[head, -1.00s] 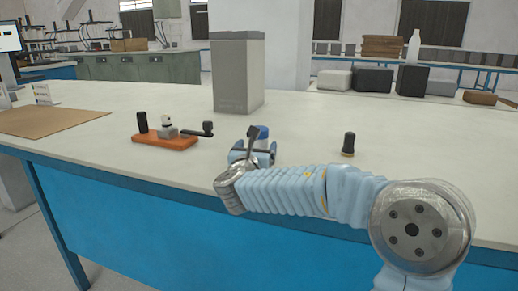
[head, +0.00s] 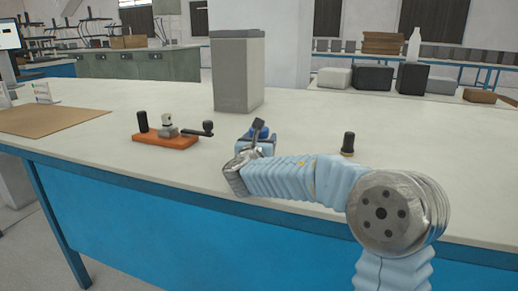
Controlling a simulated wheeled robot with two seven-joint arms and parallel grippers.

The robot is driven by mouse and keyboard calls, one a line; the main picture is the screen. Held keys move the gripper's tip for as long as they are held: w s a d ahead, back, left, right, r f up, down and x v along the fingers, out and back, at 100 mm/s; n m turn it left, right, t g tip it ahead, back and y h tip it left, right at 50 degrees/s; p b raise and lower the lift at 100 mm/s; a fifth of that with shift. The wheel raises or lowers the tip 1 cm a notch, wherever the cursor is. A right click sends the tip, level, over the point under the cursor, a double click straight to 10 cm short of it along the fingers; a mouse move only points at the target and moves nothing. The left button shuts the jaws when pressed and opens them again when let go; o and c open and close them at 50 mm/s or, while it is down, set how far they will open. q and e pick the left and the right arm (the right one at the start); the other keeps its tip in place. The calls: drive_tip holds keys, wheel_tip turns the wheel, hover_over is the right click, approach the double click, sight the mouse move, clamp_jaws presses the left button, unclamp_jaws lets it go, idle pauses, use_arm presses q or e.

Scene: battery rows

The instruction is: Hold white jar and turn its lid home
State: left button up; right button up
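No white jar with a lid can be told for sure. A small white piece (head: 167,119) stands on a grey block on the orange board (head: 165,141), left of my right arm. A short dark cylinder with a tan base (head: 348,144) stands alone on the table, right of my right gripper. My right gripper (head: 259,131) is over the front part of the table, apart from the board and the cylinder. Its fingers are small and partly hidden by its wrist, so I cannot tell whether they are open. My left gripper is not in view.
The board also carries a black cylinder (head: 142,121) and a black crank-like handle (head: 207,128). A tall grey box (head: 237,72) stands behind my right gripper. A brown mat (head: 45,120) lies at the left. The table (head: 430,170) is clear at the right.

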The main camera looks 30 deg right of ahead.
drive_tip(key=c, duration=0.8)
drive_tip(key=shift+r, duration=0.5)
wheel_tip(320, 180, up, 2)
drive_tip(key=shift+r+p, duration=0.25)
drive_tip(key=shift+p, duration=0.1)
drive_tip(key=s+a+r, duration=0.2)
drive_tip(key=s+r, duration=0.1)
drive_tip(key=s, duration=0.1)
drive_tip(key=s+a+r, duration=0.6)
drive_tip(key=s, duration=0.1)
drive_tip(key=shift+s+r, duration=0.3)
